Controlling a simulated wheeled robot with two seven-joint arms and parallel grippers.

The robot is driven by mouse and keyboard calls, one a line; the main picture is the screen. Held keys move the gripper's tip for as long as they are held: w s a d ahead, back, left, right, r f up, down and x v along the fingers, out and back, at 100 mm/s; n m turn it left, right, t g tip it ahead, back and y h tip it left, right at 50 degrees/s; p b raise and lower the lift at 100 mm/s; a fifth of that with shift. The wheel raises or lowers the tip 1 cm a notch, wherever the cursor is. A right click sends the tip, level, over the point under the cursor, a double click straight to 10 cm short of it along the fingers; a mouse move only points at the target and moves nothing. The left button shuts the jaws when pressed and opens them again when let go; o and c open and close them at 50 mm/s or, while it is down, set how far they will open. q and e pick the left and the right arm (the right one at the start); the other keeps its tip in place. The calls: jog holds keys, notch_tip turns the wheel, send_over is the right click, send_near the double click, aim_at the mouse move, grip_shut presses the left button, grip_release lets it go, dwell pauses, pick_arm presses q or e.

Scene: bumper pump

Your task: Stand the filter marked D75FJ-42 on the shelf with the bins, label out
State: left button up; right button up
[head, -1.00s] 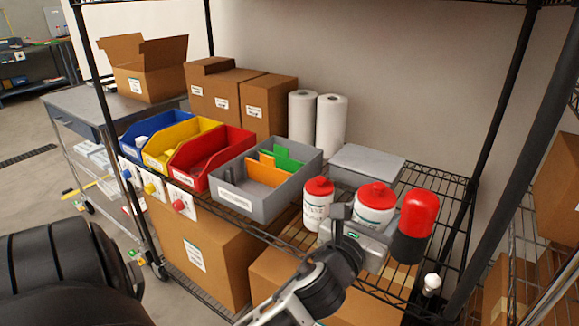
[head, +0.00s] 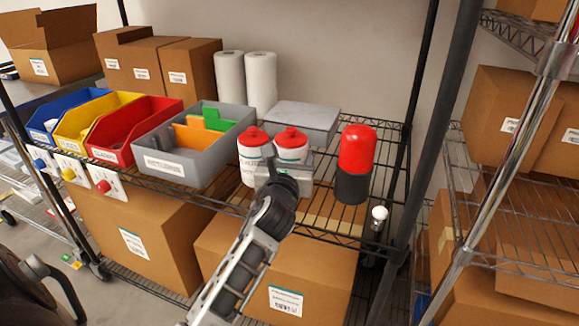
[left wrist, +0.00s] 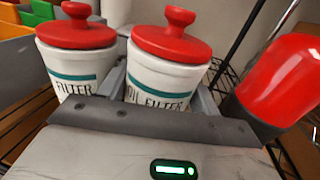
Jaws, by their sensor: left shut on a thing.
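Two white canisters with red knobbed lids are at the shelf's front, right of the grey bin. My left gripper (head: 287,180) is shut on the right canister (head: 291,152), one finger on each side. In the left wrist view this canister (left wrist: 158,75) is upright, with "OIL FILTER" and a teal band facing the gripper. The left canister (head: 252,172) stands close beside it; part of "FILTER" shows on it in the left wrist view (left wrist: 75,68). I cannot read D75FJ-42 on either. The gripper hides the held canister's base, so I cannot tell whether it touches the shelf.
A red-topped dark cylinder (head: 353,187) stands to the right. A grey flat box (head: 302,118) is behind. Grey (head: 170,168), red (head: 108,153), yellow (head: 75,134) and blue (head: 42,133) bins line the left. A black post (head: 410,150) bounds the wire shelf's right.

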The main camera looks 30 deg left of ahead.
pick_arm(q)
jog(key=shift+f, duration=0.55)
jog(key=shift+f, duration=0.15)
jog(key=o, duration=1.1)
jog(key=shift+f, duration=0.1)
